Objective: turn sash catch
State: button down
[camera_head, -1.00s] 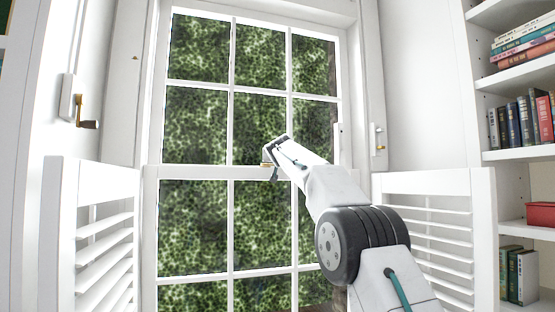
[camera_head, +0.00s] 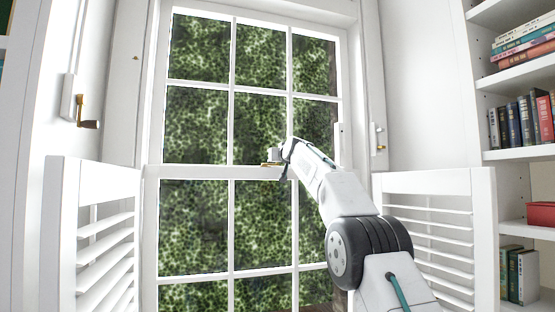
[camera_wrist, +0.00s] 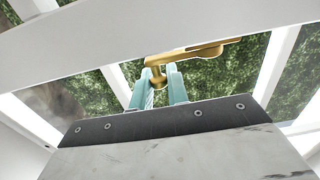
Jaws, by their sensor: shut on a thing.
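The brass sash catch (camera_wrist: 190,53) shows in the wrist view with its lever lying across the picture and a knob at its left end. My gripper (camera_wrist: 160,90) has its two pale teal fingers on either side of the knob's lower part, shut on it. In the head view a small brass part of the catch (camera_head: 270,164) shows on the meeting rail (camera_head: 210,172) of the white sash window. My gripper (camera_head: 280,157) is at that rail, and its fingertips are too small to make out there.
Louvred half shutters stand at the left (camera_head: 90,240) and right (camera_head: 440,230) of the window. A brass-handled fitting (camera_head: 88,124) is on the left wall. A bookshelf (camera_head: 520,154) stands at the far right. Foliage shows behind the panes.

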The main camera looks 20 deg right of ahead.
jog(key=c, duration=1.4)
grip_release()
jog(key=shift+c, duration=0.2)
jog(key=shift+s, duration=0.1)
jog(key=shift+s+r, duration=0.1)
jog(key=shift+s, duration=0.45)
jog(key=s, duration=0.6)
jog(key=shift+s+a, duration=0.2)
